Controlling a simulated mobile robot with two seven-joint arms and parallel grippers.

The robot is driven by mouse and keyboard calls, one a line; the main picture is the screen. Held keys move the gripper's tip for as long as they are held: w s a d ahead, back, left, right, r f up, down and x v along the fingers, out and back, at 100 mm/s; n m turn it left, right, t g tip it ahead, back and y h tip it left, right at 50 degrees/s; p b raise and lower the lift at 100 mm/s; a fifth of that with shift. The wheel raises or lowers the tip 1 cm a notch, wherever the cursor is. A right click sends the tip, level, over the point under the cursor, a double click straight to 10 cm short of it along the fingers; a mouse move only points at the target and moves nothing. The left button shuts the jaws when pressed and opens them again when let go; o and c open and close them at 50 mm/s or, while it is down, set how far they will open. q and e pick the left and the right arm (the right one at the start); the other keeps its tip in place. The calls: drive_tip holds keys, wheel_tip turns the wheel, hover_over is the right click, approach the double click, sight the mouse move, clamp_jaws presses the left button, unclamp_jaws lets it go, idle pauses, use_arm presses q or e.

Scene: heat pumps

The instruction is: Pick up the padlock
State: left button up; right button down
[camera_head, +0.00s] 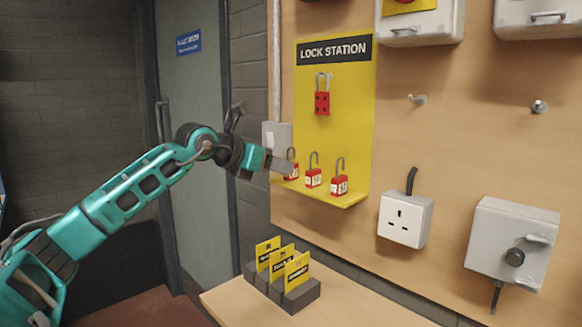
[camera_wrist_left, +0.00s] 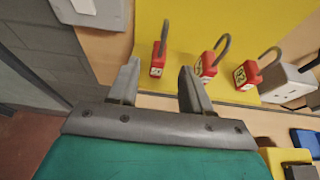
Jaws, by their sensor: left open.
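Three red padlocks with white labels and raised grey shackles stand in a row on the ledge of the yellow lock station (camera_head: 345,110): a left one (camera_head: 293,173), a middle one (camera_head: 313,178) and a right one (camera_head: 339,185). My left gripper (camera_head: 284,166) is open, with its fingers at the left padlock, partly covering it in the head view. In the left wrist view the left padlock (camera_wrist_left: 157,62) shows between and just beyond the fingertips (camera_wrist_left: 160,72), not gripped. The middle padlock (camera_wrist_left: 208,65) and right padlock (camera_wrist_left: 246,75) are right of the fingers.
A red lockout hasp (camera_head: 322,102) hangs above the ledge. A socket (camera_head: 404,220) and a grey switch box (camera_head: 512,244) are on the board to the right. A holder with yellow cards (camera_head: 284,285) stands on the bench below. A small grey box (camera_head: 277,136) is behind the gripper.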

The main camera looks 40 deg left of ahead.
use_arm(q)
drive_tip(key=shift+p+x, duration=0.65)
drive_tip(key=shift+x, duration=1.4)
drive_tip(key=shift+a, duration=0.1)
clamp_jaws()
